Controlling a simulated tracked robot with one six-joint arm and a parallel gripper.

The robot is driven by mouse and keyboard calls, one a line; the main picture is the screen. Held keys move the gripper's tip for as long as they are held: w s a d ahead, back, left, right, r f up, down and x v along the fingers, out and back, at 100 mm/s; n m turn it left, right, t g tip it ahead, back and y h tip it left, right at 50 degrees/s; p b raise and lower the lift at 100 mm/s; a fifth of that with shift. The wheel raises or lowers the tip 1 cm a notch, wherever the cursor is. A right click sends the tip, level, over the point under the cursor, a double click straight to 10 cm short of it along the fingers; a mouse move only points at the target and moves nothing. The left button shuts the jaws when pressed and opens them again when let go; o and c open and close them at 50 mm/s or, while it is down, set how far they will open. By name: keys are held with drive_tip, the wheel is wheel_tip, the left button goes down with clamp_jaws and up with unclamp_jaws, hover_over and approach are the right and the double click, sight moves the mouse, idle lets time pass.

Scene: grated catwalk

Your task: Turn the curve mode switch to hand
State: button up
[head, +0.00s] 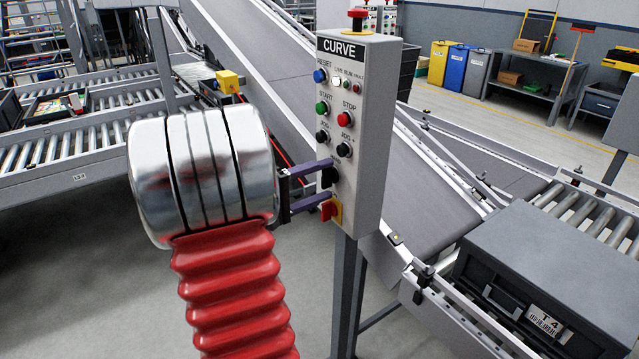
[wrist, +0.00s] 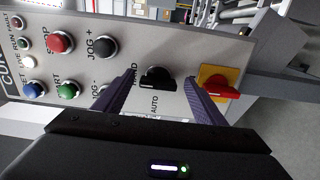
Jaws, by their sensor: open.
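The black curve mode switch (wrist: 158,78) is on the grey CURVE panel (head: 362,205), below the jog buttons. In the wrist view, HAND is printed left of its knob and AUTO below it. I cannot tell surely which label the knob points to. My gripper (wrist: 160,80) is open, with one purple finger on each side of the black knob. The fingertips are close to the panel face; I cannot tell whether they touch the knob. In the head view, the switch (head: 330,177) shows between the fingers, partly hidden.
A red rotary switch on a yellow plate (wrist: 217,84) is just beyond the right finger. The black JOG + button (wrist: 104,47) is near the left finger. A red mushroom button (head: 358,17) tops the panel. Conveyors and a dark tote (head: 540,270) stand behind and right.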

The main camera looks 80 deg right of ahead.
drive_tip(key=shift+w, duration=0.1)
drive_tip(key=v, duration=1.3)
drive_tip(key=shift+w+a, duration=0.25)
drive_tip(key=shift+a, duration=0.05)
idle(0.5)
